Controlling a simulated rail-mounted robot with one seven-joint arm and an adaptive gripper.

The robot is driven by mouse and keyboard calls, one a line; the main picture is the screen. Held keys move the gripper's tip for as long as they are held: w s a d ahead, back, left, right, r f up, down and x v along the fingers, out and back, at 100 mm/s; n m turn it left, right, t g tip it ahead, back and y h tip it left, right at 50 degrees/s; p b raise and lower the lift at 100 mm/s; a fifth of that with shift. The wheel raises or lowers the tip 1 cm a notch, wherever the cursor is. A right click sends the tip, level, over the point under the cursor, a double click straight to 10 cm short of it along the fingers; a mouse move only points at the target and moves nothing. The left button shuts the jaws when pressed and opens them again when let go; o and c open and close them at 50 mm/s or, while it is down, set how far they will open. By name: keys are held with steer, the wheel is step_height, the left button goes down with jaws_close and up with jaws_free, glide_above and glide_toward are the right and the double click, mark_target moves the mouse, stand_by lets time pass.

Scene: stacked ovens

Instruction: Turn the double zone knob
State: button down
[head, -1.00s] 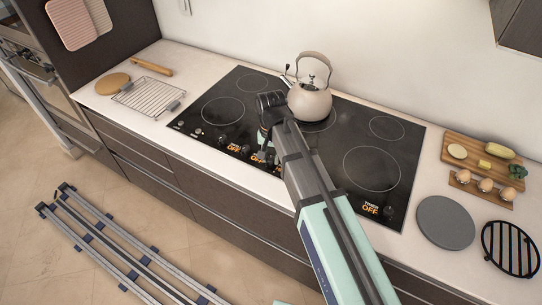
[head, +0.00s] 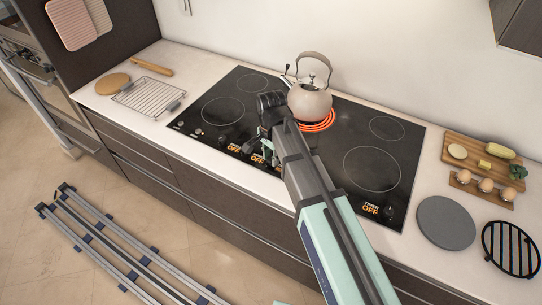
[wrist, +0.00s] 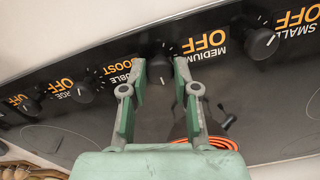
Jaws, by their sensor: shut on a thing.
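The double zone knob (wrist: 160,61) is dark and round on the black glass hob. It sits between the two fingertips of my gripper (wrist: 160,68), which is shut on it. The label beside it reads "DOUBLE", partly covered, with "BOOST" in orange. In the head view my gripper (head: 266,151) is at the hob's front edge, where my arm hides the knob. The ring (head: 319,126) under the kettle (head: 310,101) glows orange-red. The glowing ring also shows in the wrist view (wrist: 224,143).
A neighbouring knob marked "MEDIUM" and "OFF" lies right of my gripper in the wrist view; another knob (wrist: 84,93) is to its left. The kettle stands just behind my gripper. A wire rack (head: 147,97) and a grey disc (head: 445,222) lie on the counter.

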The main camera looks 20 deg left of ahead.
steer(key=c, duration=0.9)
jaws_free()
step_height(320, 180, up, 12)
steer(key=shift+f, duration=0.1)
step_height(320, 180, down, 12)
steer(key=shift+r, duration=0.1)
stand_by(0.7)
stand_by(0.3)
